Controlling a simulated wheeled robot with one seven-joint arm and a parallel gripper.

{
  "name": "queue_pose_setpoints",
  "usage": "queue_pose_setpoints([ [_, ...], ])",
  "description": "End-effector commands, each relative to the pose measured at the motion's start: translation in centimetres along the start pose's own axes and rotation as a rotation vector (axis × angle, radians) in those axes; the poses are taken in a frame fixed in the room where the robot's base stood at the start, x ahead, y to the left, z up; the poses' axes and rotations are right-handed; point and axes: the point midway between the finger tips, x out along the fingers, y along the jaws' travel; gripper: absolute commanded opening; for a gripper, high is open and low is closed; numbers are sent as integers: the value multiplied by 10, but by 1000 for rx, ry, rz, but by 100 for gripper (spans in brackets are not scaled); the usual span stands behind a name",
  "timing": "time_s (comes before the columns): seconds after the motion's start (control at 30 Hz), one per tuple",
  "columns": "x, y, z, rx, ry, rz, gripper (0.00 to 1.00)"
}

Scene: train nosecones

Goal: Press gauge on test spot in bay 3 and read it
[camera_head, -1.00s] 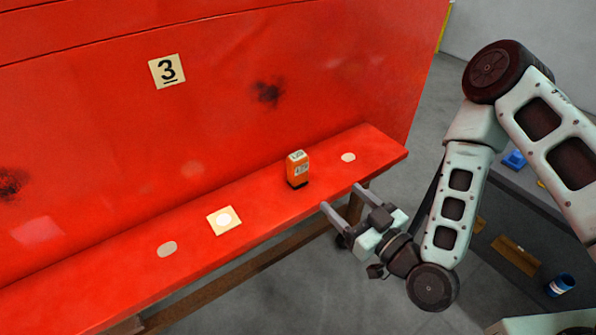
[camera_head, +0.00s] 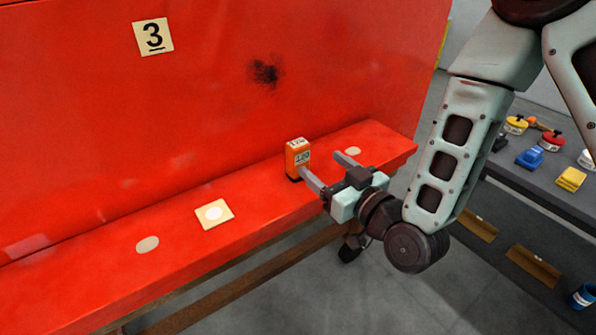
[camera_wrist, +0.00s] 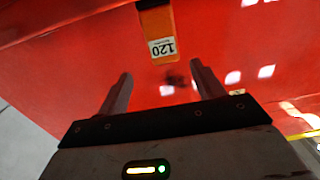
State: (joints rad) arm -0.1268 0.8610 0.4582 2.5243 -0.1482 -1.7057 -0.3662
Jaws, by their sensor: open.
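My gripper (camera_head: 328,172) is open and empty. Its left finger looks close to the gauge's right side; I cannot tell whether they touch. A square cream patch with a white round spot (camera_head: 214,214) lies on the ledge left of the gauge.
Bare pale spots lie on the ledge at left (camera_head: 147,245) and right (camera_head: 352,151). The red panel has a dark smudge (camera_head: 265,73). At right a grey bench (camera_head: 520,170) holds yellow, blue and red items. The ledge between gauge and patch is clear.

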Motion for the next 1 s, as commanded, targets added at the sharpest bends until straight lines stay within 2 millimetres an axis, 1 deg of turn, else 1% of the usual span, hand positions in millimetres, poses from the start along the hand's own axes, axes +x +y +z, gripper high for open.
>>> queue_pose_setpoints([
  [0.03,10,0,-2,0,5,2,67],
  [0.1,21,0,-5,2,1,1,67],
  [0.2,31,0,-4,2,1,1,67],
  [0.37,39,-1,-4,1,0,0,67],
  [0.53,61,-6,-8,1,0,0,67],
  [0.7,82,-8,-6,1,0,0,67],
  [0.8,87,-8,-4,0,0,0,67],
  [1.0,88,-8,-3,0,0,-1,67],
])
